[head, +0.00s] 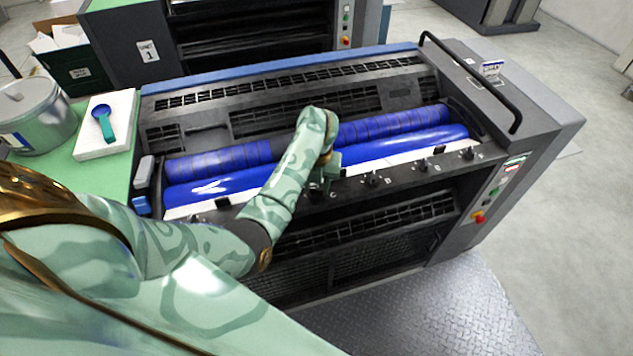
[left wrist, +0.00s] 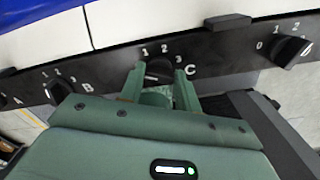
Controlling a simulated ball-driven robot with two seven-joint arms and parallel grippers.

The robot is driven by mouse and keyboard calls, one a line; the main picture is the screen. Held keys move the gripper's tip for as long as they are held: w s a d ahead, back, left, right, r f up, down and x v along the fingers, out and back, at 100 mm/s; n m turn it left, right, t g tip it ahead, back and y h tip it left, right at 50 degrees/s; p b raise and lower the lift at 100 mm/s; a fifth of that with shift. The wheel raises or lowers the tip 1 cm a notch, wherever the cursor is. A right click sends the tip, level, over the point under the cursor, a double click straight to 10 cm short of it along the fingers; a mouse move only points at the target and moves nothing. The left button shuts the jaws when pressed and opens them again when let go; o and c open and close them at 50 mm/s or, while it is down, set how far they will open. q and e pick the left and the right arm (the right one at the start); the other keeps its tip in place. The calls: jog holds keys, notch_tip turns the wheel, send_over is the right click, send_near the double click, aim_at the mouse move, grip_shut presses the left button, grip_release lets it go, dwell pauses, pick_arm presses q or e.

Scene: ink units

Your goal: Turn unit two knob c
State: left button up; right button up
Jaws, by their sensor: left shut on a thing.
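Knob c (left wrist: 160,70) is a dark round knob on the black front rail of the near ink unit (head: 545,105). In the left wrist view it sits between my fingers, below the printed numbers 1, 2 and 3 and beside the letter C. My left gripper (left wrist: 159,82) is shut on it, one finger on each side. In the head view my left gripper (head: 322,180) is over the rail and mostly hides the knob. Which number the knob points to, I cannot tell for sure. My right gripper is not in view.
Knob B (left wrist: 60,90) is to the left in the wrist view, another knob (left wrist: 290,52) to the right. Blue rollers (head: 400,150) lie behind the rail. A green bench with a can (head: 38,115) and a small blue-green tool (head: 103,122) is at the left. Unit 1 (head: 120,45) stands behind.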

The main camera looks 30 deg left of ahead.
pick_arm(q)
jog(key=m+p, duration=0.1)
jog(key=m, duration=0.2)
jog(key=shift+r+m, duration=0.15)
jog(key=shift+m, duration=0.15)
jog(key=m+p, duration=0.2)
jog(key=m, duration=0.1)
jog(key=shift+d+m, duration=0.1)
jog(key=shift+m, duration=0.2)
jog(key=m+p, duration=0.1)
jog(key=m, duration=0.2)
jog(key=shift+m, duration=0.3)
jog(key=m+p, duration=0.2)
jog(key=m, duration=0.1)
jog(key=shift+d+m, duration=0.1)
jog(key=shift+m, duration=0.2)
jog(key=m+p, duration=0.1)
jog(key=m, duration=0.2)
jog(key=shift+m, duration=0.3)
jog(key=m+p, duration=0.2)
jog(key=m, duration=0.1)
jog(key=shift+s+m, duration=0.1)
jog(key=shift+m, duration=0.3)
jog(key=m+p, duration=0.1)
jog(key=m, duration=0.3)
jog(key=shift+m+p, duration=0.55)
jog(key=shift+m, duration=0.55)
